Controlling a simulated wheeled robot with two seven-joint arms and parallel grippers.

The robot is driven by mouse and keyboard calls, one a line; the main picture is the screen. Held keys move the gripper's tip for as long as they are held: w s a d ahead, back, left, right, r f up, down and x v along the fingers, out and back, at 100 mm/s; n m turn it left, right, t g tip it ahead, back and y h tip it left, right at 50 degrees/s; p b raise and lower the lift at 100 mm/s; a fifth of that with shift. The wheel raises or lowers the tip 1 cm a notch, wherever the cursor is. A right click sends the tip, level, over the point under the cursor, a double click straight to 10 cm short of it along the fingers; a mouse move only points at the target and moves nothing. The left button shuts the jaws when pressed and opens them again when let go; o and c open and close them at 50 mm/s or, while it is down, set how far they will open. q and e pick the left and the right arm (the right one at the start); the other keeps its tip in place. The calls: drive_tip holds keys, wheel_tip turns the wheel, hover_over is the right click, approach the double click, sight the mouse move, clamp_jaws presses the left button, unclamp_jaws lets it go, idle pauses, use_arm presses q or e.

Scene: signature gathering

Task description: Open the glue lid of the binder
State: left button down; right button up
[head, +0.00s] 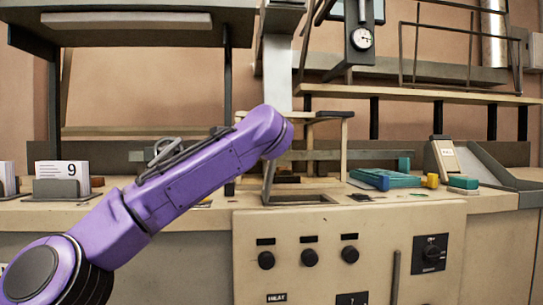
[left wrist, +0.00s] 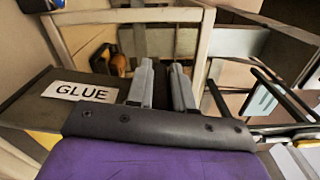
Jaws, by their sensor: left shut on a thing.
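The dark glue lid (left wrist: 42,112) with a white GLUE label (left wrist: 86,92) is at the left of the left wrist view. My left gripper (left wrist: 161,72) is beside the label, its two grey fingers pointing away from the camera. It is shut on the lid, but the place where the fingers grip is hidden. In the head view my purple left arm reaches over the binder (head: 400,215), and its gripper is hidden behind the wrist. The lid cannot be made out clearly there. My right gripper is not in view.
A pale frame (left wrist: 128,15) stands just beyond the fingers. A rectangular opening (head: 300,199) is in the counter top. A card holder (head: 60,188) marked 9 stands at the left. A shelf (head: 420,94) hangs above.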

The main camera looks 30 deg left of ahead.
use_arm(q)
drive_tip(key=shift+s+a+f+n+b, duration=0.2)
drive_tip(key=shift+s+a+n+b, duration=0.2)
drive_tip(key=shift+a+n+b, duration=0.15)
drive_tip(key=shift+s+a+f+n+b, duration=0.2)
drive_tip(key=shift+s+a+n+b, duration=0.25)
drive_tip(key=shift+b, duration=0.2)
drive_tip(key=c, duration=1.1)
unclamp_jaws()
drive_tip(key=shift+r, duration=0.1)
drive_tip(key=b+v, duration=0.2)
drive_tip(key=v, duration=0.8)
drive_tip(key=shift+s+d, duration=0.15)
drive_tip(key=shift+s, duration=0.05)
